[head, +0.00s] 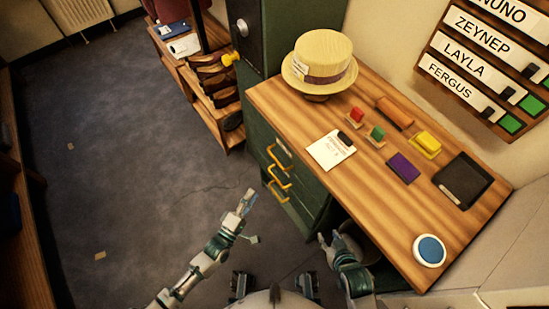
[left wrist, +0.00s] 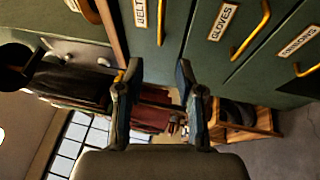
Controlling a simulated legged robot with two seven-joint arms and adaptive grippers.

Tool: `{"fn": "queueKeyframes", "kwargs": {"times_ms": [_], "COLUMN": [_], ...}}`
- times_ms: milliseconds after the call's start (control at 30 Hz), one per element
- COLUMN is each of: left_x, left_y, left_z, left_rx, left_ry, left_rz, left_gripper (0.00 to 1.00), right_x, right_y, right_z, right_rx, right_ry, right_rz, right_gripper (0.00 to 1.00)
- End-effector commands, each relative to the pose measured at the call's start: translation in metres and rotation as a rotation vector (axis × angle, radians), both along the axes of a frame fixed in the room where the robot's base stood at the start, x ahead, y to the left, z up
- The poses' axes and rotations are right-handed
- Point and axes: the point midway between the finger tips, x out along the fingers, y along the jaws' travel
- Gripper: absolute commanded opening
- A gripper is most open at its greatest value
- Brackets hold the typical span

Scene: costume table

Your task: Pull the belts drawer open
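The belts drawer (left wrist: 152,45) has a green front, a label partly cut off reading "BELT" and a yellow handle (left wrist: 161,22). In the head view its handle (head: 275,157) is the top one on the green cabinet under the table. The drawer looks shut. My left gripper (head: 250,216) is in front of the cabinet, lower left of the handles and apart from them. In the left wrist view its two fingers (left wrist: 156,80) are spread with nothing between them. My right gripper (head: 328,238) is beside the cabinet near the table's front edge, fingers apart and empty.
The gloves drawer (left wrist: 219,40) and another drawer (left wrist: 298,45) lie below the belts drawer. The wooden table (head: 365,185) carries a straw hat (head: 322,58), a note and small coloured objects.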

Motion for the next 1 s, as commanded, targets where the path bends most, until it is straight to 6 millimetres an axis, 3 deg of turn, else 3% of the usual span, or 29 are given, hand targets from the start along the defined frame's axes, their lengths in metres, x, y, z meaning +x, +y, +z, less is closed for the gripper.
{"fn": "queueKeyframes", "kwargs": {"times_ms": [600, 800, 1000], "left_x": [0.115, 0.133, 0.137], "left_y": [-0.069, -0.080, -0.083], "left_z": [0.021, 0.026, 0.027], "left_rx": [0.005, 0.006, 0.007], "left_ry": [0.002, 0.001, 0.002], "left_rz": [0.001, 0.002, 0.001], "left_gripper": [0.37, 0.37, 0.37], "right_x": [0.037, 0.044, 0.046], "right_y": [0.015, 0.019, 0.019], "right_z": [0.024, 0.033, 0.035], "right_rx": [0.065, 0.082, 0.085], "right_ry": [-0.251, -0.318, -0.333], "right_rz": [0.011, 0.013, 0.013], "right_gripper": [0.40, 0.40, 0.40]}}
